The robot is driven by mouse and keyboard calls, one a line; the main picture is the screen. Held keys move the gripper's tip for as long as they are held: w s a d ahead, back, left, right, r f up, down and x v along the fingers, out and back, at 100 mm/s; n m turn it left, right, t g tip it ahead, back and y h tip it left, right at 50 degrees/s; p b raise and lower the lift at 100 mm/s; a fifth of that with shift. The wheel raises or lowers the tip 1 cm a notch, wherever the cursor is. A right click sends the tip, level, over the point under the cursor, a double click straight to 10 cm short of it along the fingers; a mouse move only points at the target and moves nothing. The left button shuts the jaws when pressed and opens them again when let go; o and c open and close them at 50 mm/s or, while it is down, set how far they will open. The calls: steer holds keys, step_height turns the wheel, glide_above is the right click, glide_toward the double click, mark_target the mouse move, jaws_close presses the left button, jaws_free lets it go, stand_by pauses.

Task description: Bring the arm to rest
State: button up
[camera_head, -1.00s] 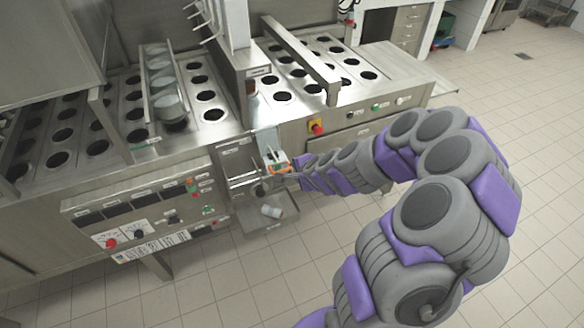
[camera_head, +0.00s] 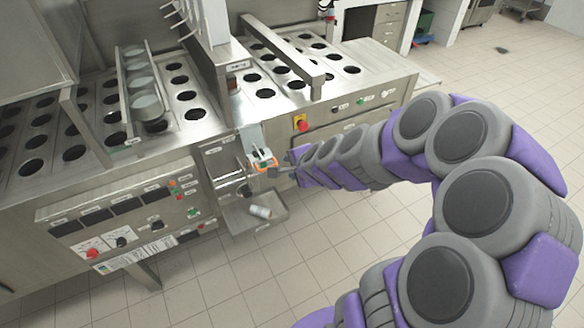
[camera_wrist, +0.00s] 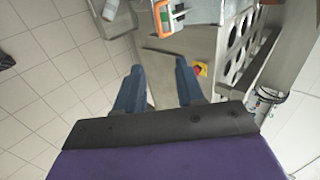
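My gripper (camera_head: 284,170) is at the end of my outstretched purple and grey arm, beside the front of the filling machine. In the wrist view my gripper (camera_wrist: 155,72) shows two blue-grey fingers standing apart with nothing between them. An orange and white device (camera_head: 263,161) on the machine is just left of the fingers in the head view. In the wrist view this device (camera_wrist: 168,18) lies beyond the fingertips, with a visible gap.
A white cup (camera_head: 260,211) lies on the low metal tray (camera_head: 240,222) under the device. The machine's control panel (camera_head: 125,228) is at left. A red emergency button (camera_head: 300,122) is above my gripper. The tiled floor (camera_head: 290,265) in front of the machine is clear.

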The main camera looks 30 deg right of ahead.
stand_by(0.4)
steer(key=s+a+r+n+g+y, duration=0.3)
steer(key=s+a+n+g, duration=0.2)
steer(key=s+a+n, duration=0.75)
steer(key=s+r+n+g+h, duration=0.3)
steer(key=s+n+g, duration=0.2)
steer(key=s, duration=1.5)
steer(key=shift+d+r+g, duration=0.15)
steer(key=shift+d+g, duration=0.25)
steer(key=shift+g, duration=0.1)
steer(key=shift+w+a, duration=0.1)
